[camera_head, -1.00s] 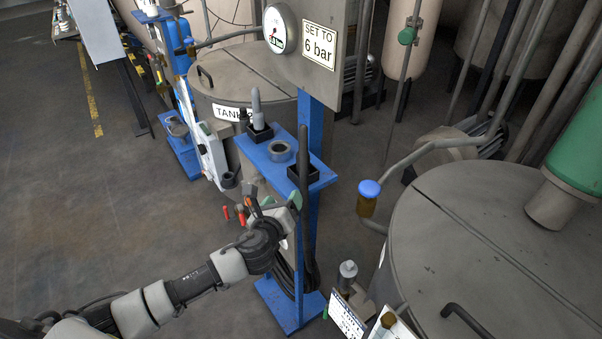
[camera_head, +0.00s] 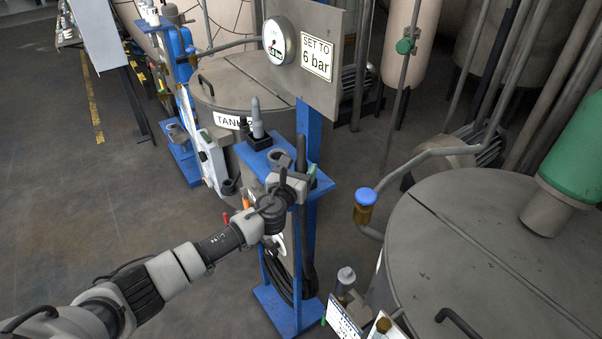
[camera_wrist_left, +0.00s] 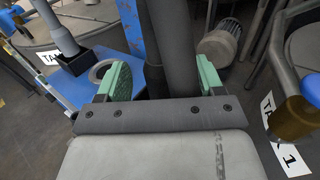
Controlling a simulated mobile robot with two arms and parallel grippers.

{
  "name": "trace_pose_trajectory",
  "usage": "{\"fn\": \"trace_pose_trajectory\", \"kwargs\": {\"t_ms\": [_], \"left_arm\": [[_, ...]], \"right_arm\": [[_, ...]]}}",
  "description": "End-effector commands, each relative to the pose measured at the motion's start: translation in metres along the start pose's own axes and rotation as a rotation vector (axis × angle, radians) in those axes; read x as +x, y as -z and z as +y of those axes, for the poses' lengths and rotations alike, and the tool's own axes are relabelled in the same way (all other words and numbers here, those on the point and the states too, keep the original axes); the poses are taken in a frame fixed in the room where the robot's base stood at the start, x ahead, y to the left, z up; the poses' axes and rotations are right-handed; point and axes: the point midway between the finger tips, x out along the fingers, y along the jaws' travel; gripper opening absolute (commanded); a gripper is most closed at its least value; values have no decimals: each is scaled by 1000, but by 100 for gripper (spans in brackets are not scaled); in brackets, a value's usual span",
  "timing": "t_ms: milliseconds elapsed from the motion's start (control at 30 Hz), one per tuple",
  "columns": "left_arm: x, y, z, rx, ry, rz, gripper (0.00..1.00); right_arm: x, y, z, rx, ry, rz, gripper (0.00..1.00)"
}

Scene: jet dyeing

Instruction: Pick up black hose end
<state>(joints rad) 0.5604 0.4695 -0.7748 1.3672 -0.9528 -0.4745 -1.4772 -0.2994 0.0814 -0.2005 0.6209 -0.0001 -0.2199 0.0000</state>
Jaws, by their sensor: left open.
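The black hose end (camera_head: 301,148) stands upright at the blue stand's shelf and rises just above my left gripper (camera_head: 304,179). In the left wrist view the hose (camera_wrist_left: 177,50) is a thick dark vertical tube between the two green finger pads of my left gripper (camera_wrist_left: 164,78). The jaws are open, with a gap between the tube and the pads. The lower hose is partly hidden behind my gripper in the head view, and dark coils (camera_head: 279,277) hang lower on the stand. My right gripper is not in view.
The blue shelf (camera_head: 257,161) also carries a grey nozzle (camera_head: 257,122) in a black holder and a grey ring (camera_wrist_left: 101,71). A gauge panel (camera_head: 318,45) stands above. A tank lid (camera_head: 480,250) and blue-capped valve (camera_head: 366,197) are to the right.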

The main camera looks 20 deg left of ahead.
Motion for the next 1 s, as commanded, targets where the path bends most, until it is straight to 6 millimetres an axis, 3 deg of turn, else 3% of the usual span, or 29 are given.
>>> {"fn": "trace_pose_trajectory", "kwargs": {"t_ms": [167, 433, 833, 1000], "left_arm": [[19, 0, 0, -1, -2, 0, 67], [21, 0, 0, -2, -1, 1, 67], [20, 0, 1, -1, -1, 1, 6], [20, -1, 1, -2, -1, -1, 6]], "right_arm": [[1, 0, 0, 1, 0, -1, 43], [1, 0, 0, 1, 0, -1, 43], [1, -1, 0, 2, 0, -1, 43], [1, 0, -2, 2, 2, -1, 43]]}}
